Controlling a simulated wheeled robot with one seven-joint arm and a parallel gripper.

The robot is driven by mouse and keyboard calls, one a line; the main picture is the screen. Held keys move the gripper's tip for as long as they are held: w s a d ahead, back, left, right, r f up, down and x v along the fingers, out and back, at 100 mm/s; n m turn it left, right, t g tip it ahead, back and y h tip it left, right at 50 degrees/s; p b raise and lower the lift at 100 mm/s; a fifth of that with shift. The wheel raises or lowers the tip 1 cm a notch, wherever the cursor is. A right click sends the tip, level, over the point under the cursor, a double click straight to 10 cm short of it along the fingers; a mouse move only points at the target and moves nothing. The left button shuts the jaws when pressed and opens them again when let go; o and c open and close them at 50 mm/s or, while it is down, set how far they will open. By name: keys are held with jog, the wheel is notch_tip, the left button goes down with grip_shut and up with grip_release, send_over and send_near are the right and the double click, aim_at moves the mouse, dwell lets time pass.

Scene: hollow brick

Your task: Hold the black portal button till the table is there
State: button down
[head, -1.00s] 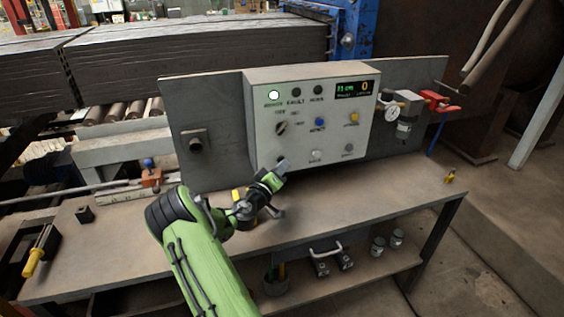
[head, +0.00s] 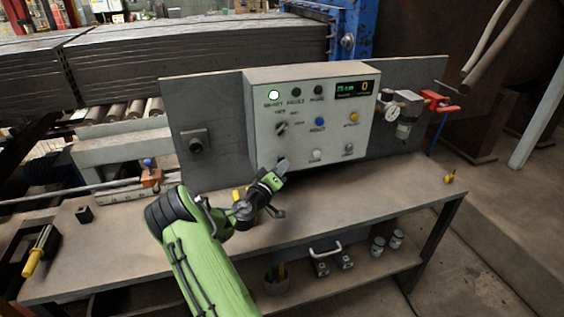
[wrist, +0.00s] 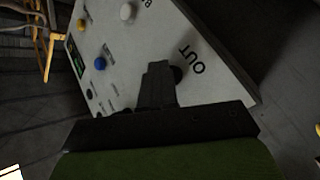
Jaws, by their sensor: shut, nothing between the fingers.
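The control box (head: 300,100) is a light grey panel standing at the back of the bench. In the wrist view a black button (wrist: 179,74) shows beside the word OUT, partly behind my fingers. My gripper (wrist: 157,68) is shut and empty, with its fingertips at the panel right by this button. I cannot tell for sure whether they press it. In the head view my gripper (head: 283,165) covers the panel's lower left corner and hides the button. The display (head: 355,89) shows small green text and an orange 0.
A white button (head: 317,155), a blue button (head: 320,121), a yellow button (head: 354,117) and a selector knob (head: 282,128) sit nearby on the panel. A white lamp (head: 274,94) is lit. The bench top (head: 360,190) is mostly clear. Stacked slabs (head: 200,55) lie behind.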

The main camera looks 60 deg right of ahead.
jog(key=shift+s+a+b, duration=0.55)
jog(key=shift+a+b, duration=0.05)
jog(key=shift+s+a+b, duration=1.8)
jog(key=shift+b, duration=0.05)
